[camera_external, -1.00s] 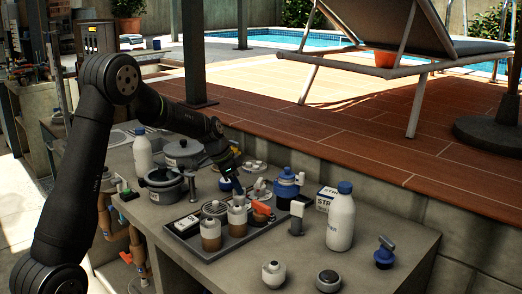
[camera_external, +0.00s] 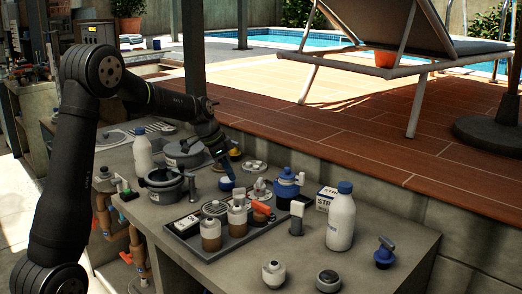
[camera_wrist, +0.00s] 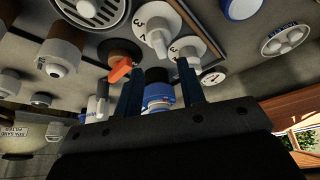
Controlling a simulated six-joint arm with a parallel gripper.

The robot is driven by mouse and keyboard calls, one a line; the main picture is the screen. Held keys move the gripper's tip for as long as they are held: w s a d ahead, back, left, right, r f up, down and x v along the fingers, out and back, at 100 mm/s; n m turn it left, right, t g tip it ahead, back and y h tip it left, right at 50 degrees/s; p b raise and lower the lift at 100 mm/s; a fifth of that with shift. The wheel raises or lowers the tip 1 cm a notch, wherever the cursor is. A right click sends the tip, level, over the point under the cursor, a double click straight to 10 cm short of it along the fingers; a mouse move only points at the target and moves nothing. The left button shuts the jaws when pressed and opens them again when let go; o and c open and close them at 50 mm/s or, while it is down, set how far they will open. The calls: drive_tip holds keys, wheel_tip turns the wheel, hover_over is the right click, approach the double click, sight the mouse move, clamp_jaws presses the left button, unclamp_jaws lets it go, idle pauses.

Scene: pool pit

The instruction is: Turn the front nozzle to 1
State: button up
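My gripper (camera_wrist: 160,92) is open in the wrist view, its two dark blue fingers apart with nothing held between them. Beyond the fingertips are two white nozzles on round numbered plates. One nozzle (camera_wrist: 156,38) is at the upper middle; the other (camera_wrist: 186,58) is just right and below it, partly behind the right finger. A "3" is readable on each plate; which number each nozzle points to I cannot tell. In the external view my gripper (camera_external: 230,178) hangs above the bench beside a white nozzle plate (camera_external: 259,188). The fingertips look apart from both nozzles.
A blue-and-white pot (camera_external: 286,185) and an orange-handled valve (camera_external: 262,209) stand close by. A grey tray (camera_external: 222,250) with brown-filled cups is in front. A white bottle (camera_external: 340,222) stands right. A dark lidded pot (camera_external: 165,187) is left.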

sight(237, 189)
drive_tip(key=v, duration=1)
drive_tip(key=shift+a+r, duration=0.2)
drive_tip(key=shift+r, duration=0.1)
drive_tip(key=shift+f, duration=0.1)
drive_tip(key=x, duration=1.7)
drive_tip(key=shift+d, duration=0.15)
